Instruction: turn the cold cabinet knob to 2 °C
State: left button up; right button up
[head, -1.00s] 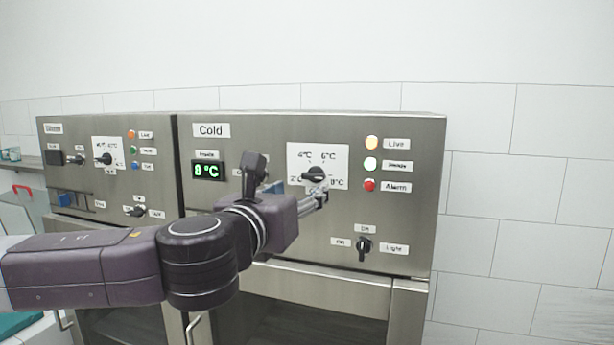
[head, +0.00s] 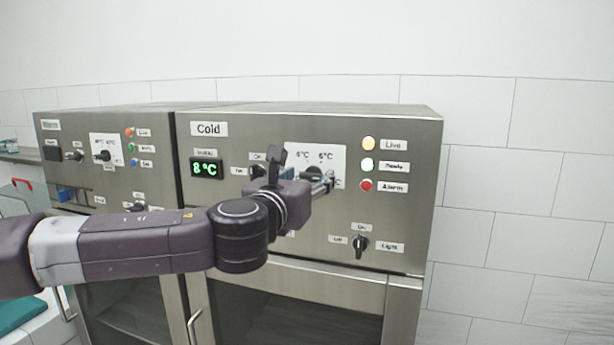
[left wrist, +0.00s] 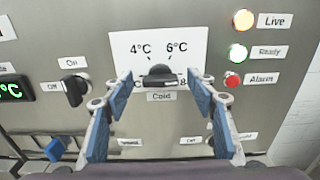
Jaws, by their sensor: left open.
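The cold cabinet knob (head: 313,171) is black and sits on a white dial plate (head: 328,155) marked 4°C and 6°C, with lower marks partly hidden. In the left wrist view the knob (left wrist: 160,75) has its bar roughly level; I cannot tell which end points. My left gripper (head: 322,184) is in front of the dial. In the left wrist view its blue-padded fingers (left wrist: 159,86) are open, one on each side of the knob with gaps to it. The green display (head: 206,169) reads 8°C. My right gripper is not in view.
An On switch knob (left wrist: 75,90) is left of the dial. Live (head: 369,143), Ready and Alarm lamps are at its right. A Light switch (head: 360,245) is lower right. The warm cabinet (head: 105,180) stands to the left.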

pick_arm(q)
jog(key=c, duration=1.2)
